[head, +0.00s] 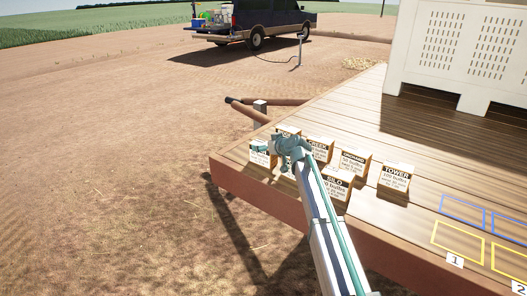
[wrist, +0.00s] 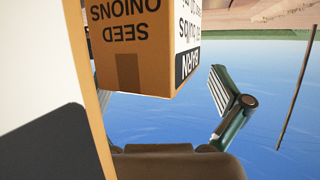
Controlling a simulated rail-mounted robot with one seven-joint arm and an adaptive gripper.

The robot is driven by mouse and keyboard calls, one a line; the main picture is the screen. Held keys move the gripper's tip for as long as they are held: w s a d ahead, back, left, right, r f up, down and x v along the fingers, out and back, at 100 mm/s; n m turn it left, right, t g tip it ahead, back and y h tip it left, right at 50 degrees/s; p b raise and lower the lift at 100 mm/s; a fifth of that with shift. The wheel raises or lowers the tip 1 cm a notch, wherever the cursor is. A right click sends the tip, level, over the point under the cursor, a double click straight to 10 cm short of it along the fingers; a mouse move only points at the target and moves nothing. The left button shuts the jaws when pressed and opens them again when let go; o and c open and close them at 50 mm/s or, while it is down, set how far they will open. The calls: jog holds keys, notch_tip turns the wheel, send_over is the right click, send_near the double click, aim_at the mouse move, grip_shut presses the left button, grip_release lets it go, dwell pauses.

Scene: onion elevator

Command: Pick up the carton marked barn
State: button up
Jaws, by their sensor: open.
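Small brown cartons with white labels stand near the left corner of a wooden deck. A close white-labelled carton (wrist: 45,70) with a black band fills the left of that view and hides one finger. The other finger shows at the right. My gripper is open and grips nothing visible.
Cartons marked Creek (head: 319,148), Silo (head: 335,186) and Tower (head: 396,178) stand close by, with another between them. The deck (head: 345,115) carries a large pale bin (head: 460,45) and numbered outlines at right.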

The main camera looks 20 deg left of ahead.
jog(key=shift+c, duration=0.3)
jog(key=shift+f, duration=0.1)
jog(key=c, duration=1.7)
